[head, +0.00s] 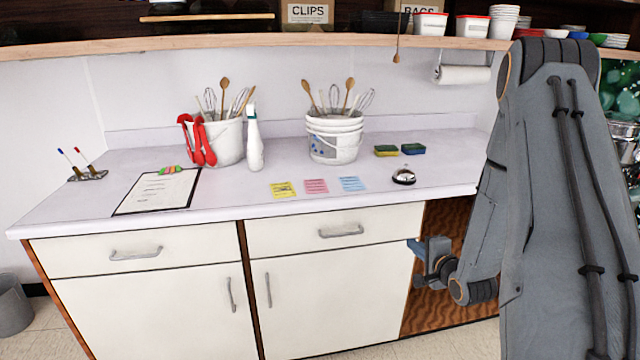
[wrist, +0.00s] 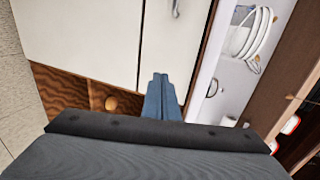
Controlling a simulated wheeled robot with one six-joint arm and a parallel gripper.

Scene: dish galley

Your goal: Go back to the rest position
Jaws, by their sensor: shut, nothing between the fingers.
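My gripper (head: 415,247) is in front of the open wooden cubby at the right end of the cabinet in the head view, below the counter's front edge. My arm covers the right side of that view. In the wrist view, the blue fingers of my gripper (wrist: 161,85) are closed together with nothing between them. They point toward the white cabinet doors (wrist: 85,35), apart from anything I can see there.
The counter (head: 240,201) holds two utensil buckets, a white bottle (head: 254,145), a clipboard (head: 157,192), sticky notes, sponges and a bell (head: 404,175). A shelf (head: 250,43) runs above. A grey bin (head: 14,305) stands at the far left. The floor in front is clear.

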